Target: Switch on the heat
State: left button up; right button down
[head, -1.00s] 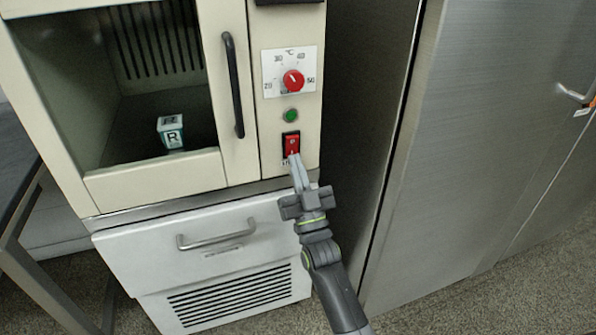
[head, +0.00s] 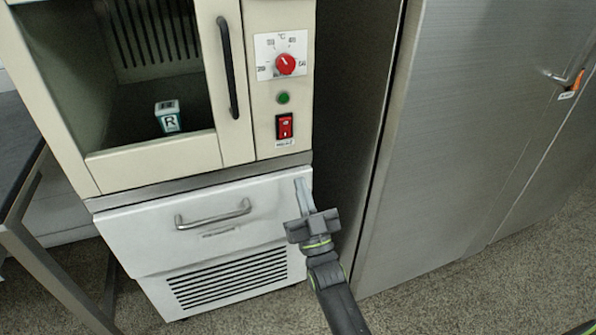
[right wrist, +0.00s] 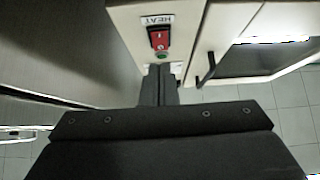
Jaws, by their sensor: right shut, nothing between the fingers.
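The red rocker switch (head: 284,126) sits on the cream control panel, with a small label below it; the right wrist view shows this switch (right wrist: 158,38) beside a label reading HEAT. A green round lamp or button (head: 283,98) is just above it, and a red dial (head: 286,64) with a °C scale is higher up. My right gripper (head: 301,183) is shut and empty, below the switch and in front of the upper right of the white drawer, apart from the switch. My left gripper is not in view.
The cream cabinet holds a small box marked R (head: 168,116) in its open chamber, with a black handle (head: 229,68) beside it. A white drawer (head: 150,235) is below. A tall steel cabinet (head: 450,130) stands close on the right.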

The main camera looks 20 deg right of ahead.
jog(key=shift+w+f+v, duration=0.15)
jog(key=shift+v, duration=0.7)
jog(key=shift+w+f+v, duration=0.1)
jog(key=shift+f+v, duration=0.05)
jog(key=shift+v, duration=0.7)
